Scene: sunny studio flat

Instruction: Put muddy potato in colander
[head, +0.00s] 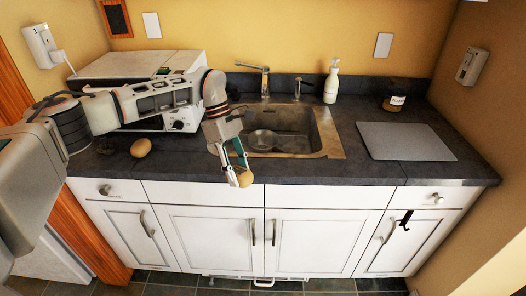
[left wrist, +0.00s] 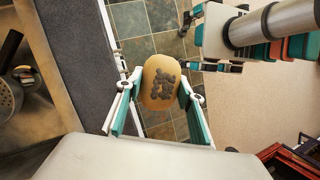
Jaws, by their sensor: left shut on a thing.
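My left gripper (head: 238,165) is shut on a muddy potato (head: 243,178), held in front of the counter's front edge, near the sink. In the left wrist view the tan potato (left wrist: 160,78) shows a patch of dark brown mud, between the fingers of the left gripper (left wrist: 158,92). A metal colander (head: 263,139) sits in the sink, beyond the gripper; its perforated side (left wrist: 8,98) shows at the left wrist view's left edge. My right gripper (left wrist: 188,42) shows only in the left wrist view, fingers apart and empty.
Another potato (head: 140,147) lies on the dark counter (head: 310,171) at left, near a white microwave (head: 135,64). The sink (head: 329,134) has a faucet (head: 264,80) behind it. A soap bottle (head: 331,82), a jar (head: 395,96) and a grey board (head: 405,141) are to the right.

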